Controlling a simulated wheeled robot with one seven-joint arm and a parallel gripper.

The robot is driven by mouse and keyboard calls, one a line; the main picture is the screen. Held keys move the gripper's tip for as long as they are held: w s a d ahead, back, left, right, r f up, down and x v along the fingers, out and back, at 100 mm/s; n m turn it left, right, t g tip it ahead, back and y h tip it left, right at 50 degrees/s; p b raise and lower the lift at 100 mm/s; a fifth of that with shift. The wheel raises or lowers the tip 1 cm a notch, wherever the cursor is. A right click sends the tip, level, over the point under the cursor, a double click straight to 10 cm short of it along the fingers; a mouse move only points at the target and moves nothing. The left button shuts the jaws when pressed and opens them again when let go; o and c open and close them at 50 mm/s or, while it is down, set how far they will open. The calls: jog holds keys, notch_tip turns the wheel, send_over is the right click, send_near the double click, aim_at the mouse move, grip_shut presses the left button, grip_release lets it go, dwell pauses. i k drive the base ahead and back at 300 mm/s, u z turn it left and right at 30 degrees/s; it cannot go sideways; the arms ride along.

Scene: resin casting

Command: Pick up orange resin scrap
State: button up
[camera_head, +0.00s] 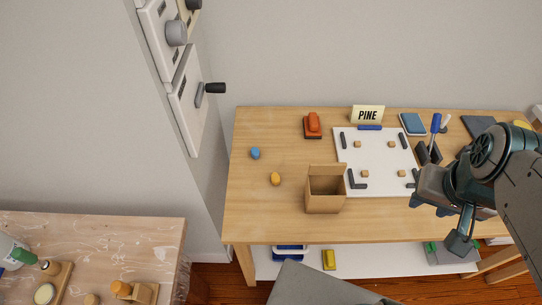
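A small rounded orange-yellow lump (275,179), which looks like the orange resin scrap, lies on the wooden table (258,215), left of an open cardboard box (325,203). A similar blue lump (255,153) lies behind it and slightly left. My gripper (437,225) is over the right part of the table, far to the right of the orange lump and apart from it. Its two fingers are spread, with nothing visible between them.
A white board (372,150) with dark brackets and small wooden blocks lies right of the box. An orange-topped tool (313,125) and a PINE sign (367,114) stand behind. A cluttered bench (130,235) is lower left. The table's left front is clear.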

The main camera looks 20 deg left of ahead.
aim_at(276, 178)
jog(key=u, duration=0.95)
jog(key=k, duration=0.15)
jog(key=u, duration=0.6)
jog(key=i, duration=0.25)
jog(key=z, duration=0.3)
jog(key=k, duration=0.5)
jog(key=u, duration=2.5)
jog(key=i, duration=0.55)
jog(key=z, duration=2.25)
